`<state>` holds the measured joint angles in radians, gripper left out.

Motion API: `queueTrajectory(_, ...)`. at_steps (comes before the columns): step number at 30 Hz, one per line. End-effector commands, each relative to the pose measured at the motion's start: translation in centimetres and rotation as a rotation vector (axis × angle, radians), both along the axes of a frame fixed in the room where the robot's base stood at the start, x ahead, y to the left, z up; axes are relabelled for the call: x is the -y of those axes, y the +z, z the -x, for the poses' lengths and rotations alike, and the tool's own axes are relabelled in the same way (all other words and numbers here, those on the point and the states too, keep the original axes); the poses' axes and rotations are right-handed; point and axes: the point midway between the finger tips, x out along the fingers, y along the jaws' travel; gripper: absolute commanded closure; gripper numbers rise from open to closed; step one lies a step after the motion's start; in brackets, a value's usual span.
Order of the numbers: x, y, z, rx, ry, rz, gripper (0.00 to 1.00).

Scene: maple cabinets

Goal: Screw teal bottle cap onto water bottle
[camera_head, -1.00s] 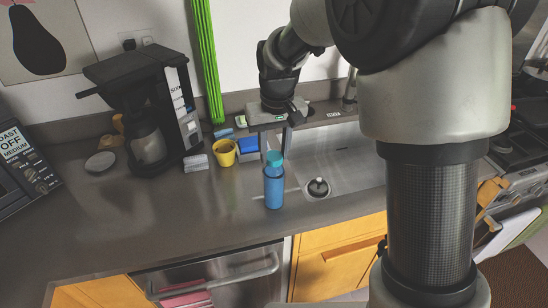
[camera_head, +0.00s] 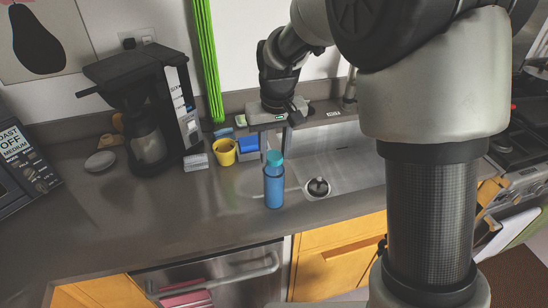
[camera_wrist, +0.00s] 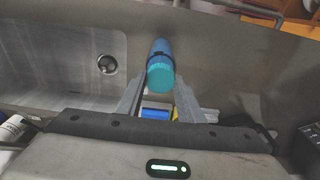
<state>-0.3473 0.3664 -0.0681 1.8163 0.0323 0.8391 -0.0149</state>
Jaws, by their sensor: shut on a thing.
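The blue water bottle (camera_head: 274,188) stands upright on the grey counter, just left of the sink. The teal cap (camera_head: 275,158) sits at the bottle's top; whether it is threaded on cannot be told. My gripper (camera_head: 277,150) is above the bottle, its fingers pointing down and shut on the teal cap. In the wrist view, the teal cap (camera_wrist: 160,76) lies between the fingertips of my gripper (camera_wrist: 159,82), with the blue bottle (camera_wrist: 160,48) extending beyond it. The exact finger contact is partly hidden.
The sink (camera_head: 335,160) lies right of the bottle, with a dark drain stopper (camera_head: 318,187). A yellow cup (camera_head: 224,153) and blue sponge-like block (camera_head: 248,146) stand behind the bottle. A coffee maker (camera_head: 150,110) stands left. The counter's front left is clear.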

Motion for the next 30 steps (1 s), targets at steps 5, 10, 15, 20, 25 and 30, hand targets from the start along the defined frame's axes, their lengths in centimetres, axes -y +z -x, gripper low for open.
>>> queueTrajectory(5, 0.0, -0.06, 0.0, 0.0, 0.0, 0.0, 0.87)
queueTrajectory(10, 0.0, -0.11, 0.01, 0.0, 0.0, 0.0, 0.87)
queueTrajectory(15, -0.01, -0.09, -0.01, 0.0, -0.003, 0.0, 0.87)
queueTrajectory(20, -0.13, -0.05, 0.03, -0.001, -0.149, 0.001, 0.87)
queueTrajectory(25, -0.18, -0.13, 0.03, 0.0, -0.407, 0.001, 0.87)
queueTrajectory(30, -0.14, -0.29, 0.01, 0.0, -0.523, 0.001, 0.87)
